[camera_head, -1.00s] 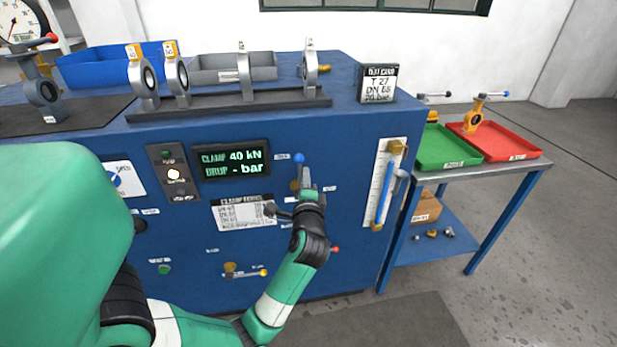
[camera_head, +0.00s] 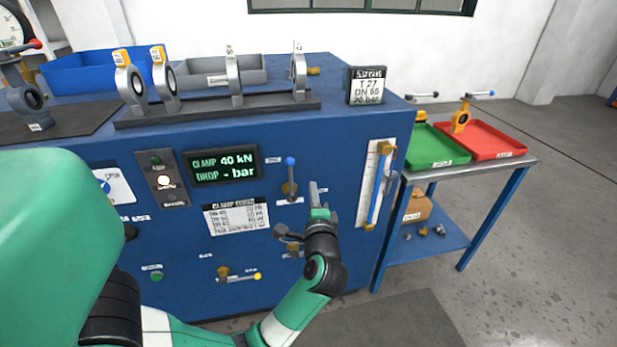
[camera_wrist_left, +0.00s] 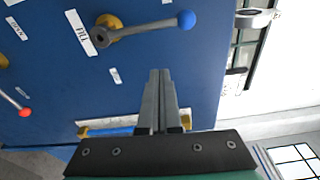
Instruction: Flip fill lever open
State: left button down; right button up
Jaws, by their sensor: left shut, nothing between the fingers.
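The fill lever (camera_head: 290,178) has a blue knob and a brass base on the front of the blue cabinet. It stands upright with its knob on top. In the left wrist view the lever (camera_wrist_left: 147,28) shows whole beside a label that appears to read FILL. My left gripper (camera_head: 313,188) is shut and empty, just right of the lever in the head view and apart from it. In the left wrist view the closed fingers (camera_wrist_left: 160,74) point at the panel below the lever. My right gripper is not in view.
A yellow-knobbed lever (camera_head: 238,276) sits lower on the panel. A red-knobbed lever (camera_wrist_left: 16,103) shows in the left wrist view. A sight gauge (camera_head: 376,185) stands right of my gripper. A side table holds a green tray (camera_head: 437,162) and a red tray (camera_head: 505,152).

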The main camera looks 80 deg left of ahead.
pick_arm(q)
jog(key=d, duration=0.3)
jog(key=shift+s+d, duration=0.1)
jog(key=shift+d, duration=0.2)
